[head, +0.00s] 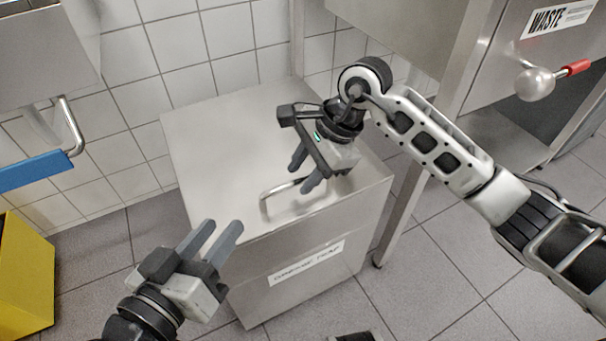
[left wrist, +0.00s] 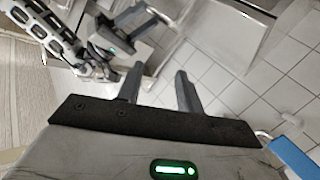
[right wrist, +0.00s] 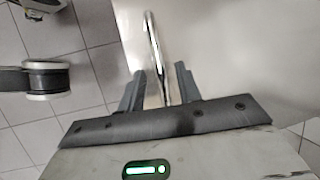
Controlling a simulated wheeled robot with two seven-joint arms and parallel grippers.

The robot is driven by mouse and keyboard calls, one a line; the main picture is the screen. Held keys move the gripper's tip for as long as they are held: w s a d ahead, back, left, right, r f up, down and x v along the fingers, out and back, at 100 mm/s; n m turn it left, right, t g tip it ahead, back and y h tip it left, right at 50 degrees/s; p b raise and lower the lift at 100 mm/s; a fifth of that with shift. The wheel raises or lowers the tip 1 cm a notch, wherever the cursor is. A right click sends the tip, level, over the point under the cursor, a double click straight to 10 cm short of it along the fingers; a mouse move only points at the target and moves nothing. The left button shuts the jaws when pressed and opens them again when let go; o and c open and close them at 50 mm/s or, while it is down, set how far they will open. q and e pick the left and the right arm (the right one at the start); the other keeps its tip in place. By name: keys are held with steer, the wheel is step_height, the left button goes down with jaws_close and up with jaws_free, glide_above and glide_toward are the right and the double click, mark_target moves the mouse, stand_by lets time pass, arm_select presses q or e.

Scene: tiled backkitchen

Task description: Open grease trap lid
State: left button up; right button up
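The grease trap is a steel box (head: 305,275) with a labelled front. Its flat steel lid (head: 215,140) lies closed on top. A bent-bar handle (head: 265,205) stands on the lid near the front edge. My right gripper (head: 304,174) is over the lid at the handle, fingers apart. In the right wrist view the handle (right wrist: 152,40) runs between its two open fingers (right wrist: 158,88); I cannot tell whether they touch it. My left gripper (head: 222,232) is open and empty, in front of the box's left front corner. It also shows open in the left wrist view (left wrist: 160,82).
A yellow bin (head: 25,275) stands on the floor at the left, below a blue-gripped handle (head: 35,170). A steel unit marked WASTE (head: 557,20) with a red-tipped lever (head: 540,82) is at the right. Tiled wall is behind the box.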

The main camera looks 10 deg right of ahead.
arm_select(q)
steer(key=shift+w+r, duration=0.1)
steer(key=shift+r, duration=0.15)
arm_select(e)
steer(key=shift+a+f, duration=0.1)
steer(key=shift+f, duration=0.1)
